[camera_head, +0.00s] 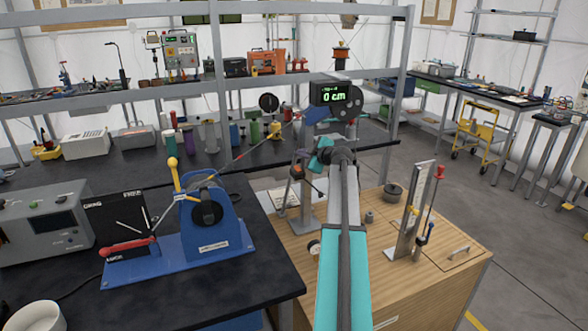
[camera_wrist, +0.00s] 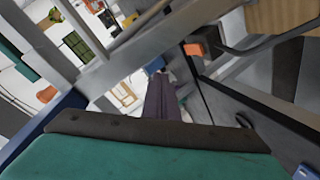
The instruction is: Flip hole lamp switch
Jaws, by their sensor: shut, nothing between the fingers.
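My gripper (camera_wrist: 162,82) shows in the wrist view as a narrow grey-purple shape beyond the teal and dark wrist housing. Its fingers are together, with nothing seen between them. In the head view my teal and grey arm reaches up over the wooden cabinet, and I cannot make out the fingertips there. No lamp switch is clearly recognisable. A small dark box with an orange face (camera_wrist: 193,49) sits by a grey beam in the wrist view, apart from the gripper. I cannot tell whether it is the switch.
A blue winch (camera_head: 208,222) with yellow and red levers stands on the black bench at left. The wooden cabinet (camera_head: 440,290) carries an upright metal stand (camera_head: 410,215) and a small cup (camera_head: 393,193). Floor at right is open.

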